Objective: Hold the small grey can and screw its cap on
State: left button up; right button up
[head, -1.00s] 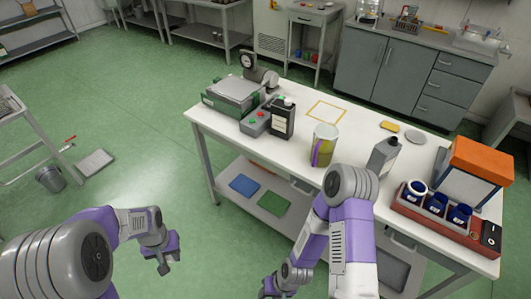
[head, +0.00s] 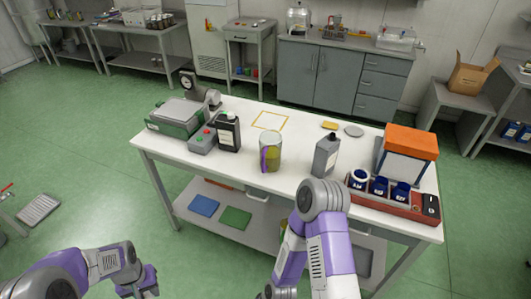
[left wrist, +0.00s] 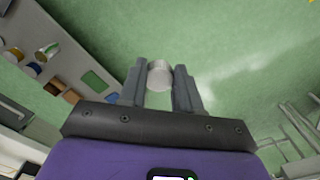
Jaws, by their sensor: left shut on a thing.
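A grey can (head: 327,157) with a narrow neck stands upright on the white worktable (head: 237,170), right of its middle. My left gripper (head: 140,291) is low at the bottom left of the head view, away from the table. In the left wrist view its fingers (left wrist: 160,85) are shut on a pale grey round thing (left wrist: 160,74); I cannot tell whether this is the cap. My right arm bends in front of the table, and its gripper is outside the frame.
A jar of yellow-green liquid (head: 271,152) and a black bottle (head: 228,132) stand left of the can. A red rack (head: 414,203) with blue cups and an orange-topped box (head: 411,142) stand right. The yellow-outlined square (head: 270,120) is empty.

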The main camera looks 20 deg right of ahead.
aim_at(326, 150)
jog(key=z, duration=1)
jog(key=i, duration=0.5)
